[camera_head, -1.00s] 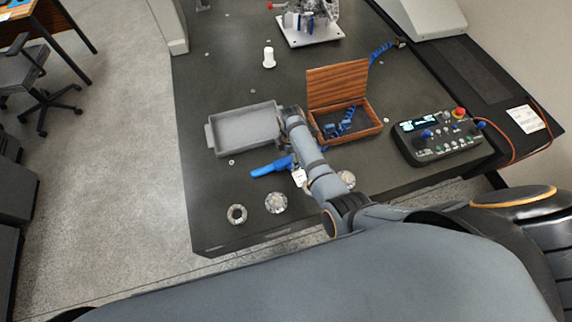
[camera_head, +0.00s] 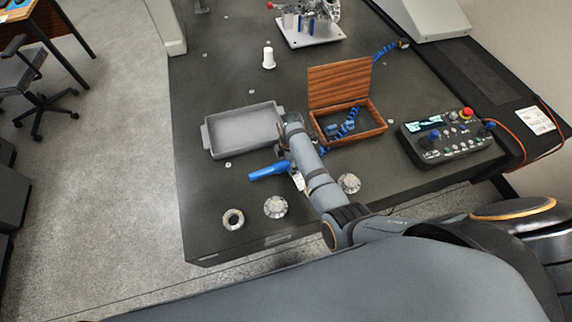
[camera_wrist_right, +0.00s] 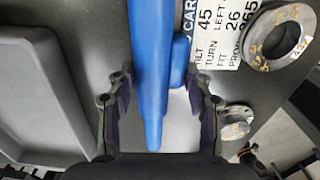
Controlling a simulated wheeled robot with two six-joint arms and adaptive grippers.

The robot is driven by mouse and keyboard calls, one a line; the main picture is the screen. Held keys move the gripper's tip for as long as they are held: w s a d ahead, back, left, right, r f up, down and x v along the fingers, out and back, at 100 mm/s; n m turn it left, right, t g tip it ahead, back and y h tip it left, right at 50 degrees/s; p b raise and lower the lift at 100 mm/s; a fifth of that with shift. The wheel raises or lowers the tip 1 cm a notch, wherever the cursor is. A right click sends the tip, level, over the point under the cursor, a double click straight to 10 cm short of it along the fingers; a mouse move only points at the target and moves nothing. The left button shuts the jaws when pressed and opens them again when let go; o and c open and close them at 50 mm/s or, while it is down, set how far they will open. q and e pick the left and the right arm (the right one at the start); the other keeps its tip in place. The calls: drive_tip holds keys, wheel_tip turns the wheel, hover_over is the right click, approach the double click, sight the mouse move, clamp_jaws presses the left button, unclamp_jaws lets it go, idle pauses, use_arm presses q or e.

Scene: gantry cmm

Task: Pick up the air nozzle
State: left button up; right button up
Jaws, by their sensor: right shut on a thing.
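The air nozzle is a slim blue tool (camera_head: 268,171) low over or on the dark table, in front of the grey tray. In the right wrist view the blue nozzle (camera_wrist_right: 152,60) runs lengthwise between the fingers, narrowing toward the palm. My right gripper (camera_wrist_right: 160,95) is shut on it, one finger on each side. In the head view my right gripper (camera_head: 284,156) is mostly hidden by my own forearm. I cannot tell whether the nozzle touches the table. My left gripper is not in view.
A grey tray (camera_head: 207,139) and an open wooden box (camera_head: 338,84) stand behind. A printed white card (camera_wrist_right: 215,50) lies near the nozzle. Metal rings and discs (camera_head: 233,219) lie toward the front edge. A control panel (camera_head: 447,138) stands at right; a white spool (camera_head: 268,57) farther back.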

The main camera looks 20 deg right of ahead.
drive_tip(key=shift+r, duration=0.35)
wheel_tip(320, 180, up, 3)
drive_tip(key=shift+s+p, duration=0.1)
drive_tip(key=shift+p, duration=0.2)
drive_tip(key=s+d+r, duration=0.1)
drive_tip(key=s+r, duration=0.2)
drive_tip(key=s, duration=0.1)
drive_tip(key=s+d+r, duration=0.2)
drive_tip(key=s+r, duration=0.1)
drive_tip(key=s, duration=0.1)
drive_tip(key=s+d+r, duration=0.2)
drive_tip(key=s+r, duration=0.1)
drive_tip(key=s, duration=0.2)
drive_tip(key=shift+r, duration=0.2)
